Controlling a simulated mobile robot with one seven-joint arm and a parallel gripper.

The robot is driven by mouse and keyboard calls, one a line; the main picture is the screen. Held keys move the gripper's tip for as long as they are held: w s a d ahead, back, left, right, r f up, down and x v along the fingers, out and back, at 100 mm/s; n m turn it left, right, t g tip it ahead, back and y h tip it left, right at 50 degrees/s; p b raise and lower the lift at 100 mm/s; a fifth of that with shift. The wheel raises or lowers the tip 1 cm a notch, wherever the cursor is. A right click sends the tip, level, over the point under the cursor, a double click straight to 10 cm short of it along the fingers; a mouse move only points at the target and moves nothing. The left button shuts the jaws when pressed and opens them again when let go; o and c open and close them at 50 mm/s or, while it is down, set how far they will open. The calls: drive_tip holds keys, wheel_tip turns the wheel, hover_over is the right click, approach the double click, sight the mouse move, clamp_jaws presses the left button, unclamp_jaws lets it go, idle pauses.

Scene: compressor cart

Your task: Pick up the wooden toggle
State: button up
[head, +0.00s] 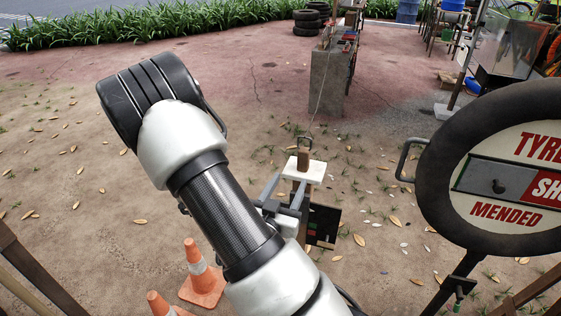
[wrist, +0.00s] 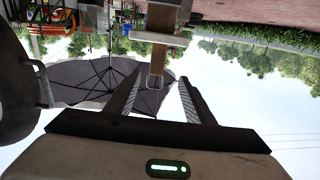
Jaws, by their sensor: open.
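The wooden toggle (head: 303,160) is a small brown upright block on a white slab (head: 290,171). A dark wire loop shows at its top, where a thin cord runs up and away. The wrist view is upside down; there the toggle (wrist: 158,58) shows between and beyond my fingertips, hanging below the slab in the picture. My gripper (head: 286,184) is open and empty, its two fingers pointing at the slab from the near side. It also shows in the wrist view (wrist: 160,80). The fingers look apart from the toggle. The exact gap is hard to tell.
A grey concrete block (head: 326,82) stands behind. A round tyre sign (head: 451,175) with a dark rim is at the right. Orange cones (head: 204,284) stand at the lower left. A dark panel (head: 322,225) is beside the slab's post. Open leaf-strewn ground lies left.

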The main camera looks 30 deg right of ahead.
sight(301, 159)
drive_tip(key=b+x, duration=1.1)
drive_tip(key=b, duration=0.1)
drive_tip(key=shift+d+r+b, duration=0.15)
drive_tip(key=shift+d+b, duration=0.1)
drive_tip(key=shift+b, duration=0.1)
drive_tip(key=shift+r+b+x, duration=0.1)
drive_tip(key=shift+b+x, duration=0.1)
drive_tip(key=shift+x, duration=1.3)
drive_tip(key=shift+r+b+x, duration=0.15)
drive_tip(key=shift+b+x, duration=0.05)
drive_tip(key=shift+x, duration=1.25)
drive_tip(key=shift+s+d, duration=0.1)
drive_tip(key=shift+s, duration=0.05)
drive_tip(key=c, duration=1.1)
